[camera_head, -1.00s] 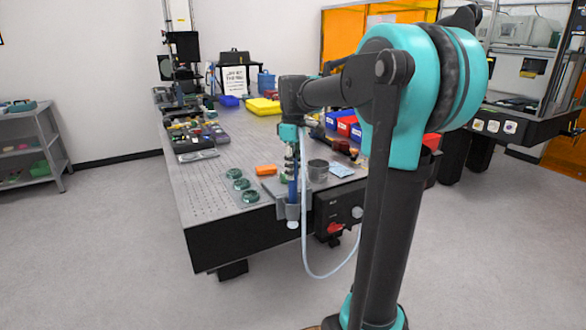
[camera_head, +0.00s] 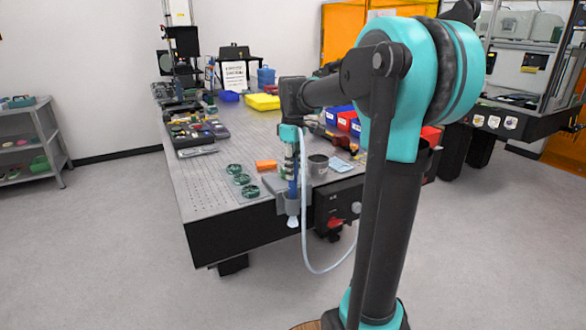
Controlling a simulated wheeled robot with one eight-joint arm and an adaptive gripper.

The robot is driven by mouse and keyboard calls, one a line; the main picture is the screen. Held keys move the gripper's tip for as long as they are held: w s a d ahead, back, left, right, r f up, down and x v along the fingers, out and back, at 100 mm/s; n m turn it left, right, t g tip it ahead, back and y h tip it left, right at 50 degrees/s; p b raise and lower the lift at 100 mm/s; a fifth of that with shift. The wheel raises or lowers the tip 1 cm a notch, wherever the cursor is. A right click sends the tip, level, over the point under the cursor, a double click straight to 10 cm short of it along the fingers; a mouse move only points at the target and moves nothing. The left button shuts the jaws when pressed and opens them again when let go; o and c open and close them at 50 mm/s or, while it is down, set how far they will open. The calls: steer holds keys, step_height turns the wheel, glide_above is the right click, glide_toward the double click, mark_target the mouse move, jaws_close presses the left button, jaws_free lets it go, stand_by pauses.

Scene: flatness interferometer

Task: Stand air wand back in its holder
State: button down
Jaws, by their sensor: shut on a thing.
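The air wand (camera_head: 292,187) shows as an upright blue shaft below my gripper (camera_head: 290,172), which is shut on its upper part. The fingers are small and partly blend with the wand. The wand's lower part meets the grey holder (camera_head: 292,206) at the table's front edge, and a pale tip shows below the holder. The wand looks in line with the holder, but I cannot tell how deep it sits. A pale hose (camera_head: 304,240) loops from beside my gripper down and back up to a dark control box (camera_head: 338,203).
Blue and red bins (camera_head: 345,122) stand behind. The floor in front of the table is clear.

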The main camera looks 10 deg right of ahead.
steer(key=c, duration=1.2)
jaws_free()
step_height(320, 180, up, 12)
steer(key=shift+s, duration=0.1)
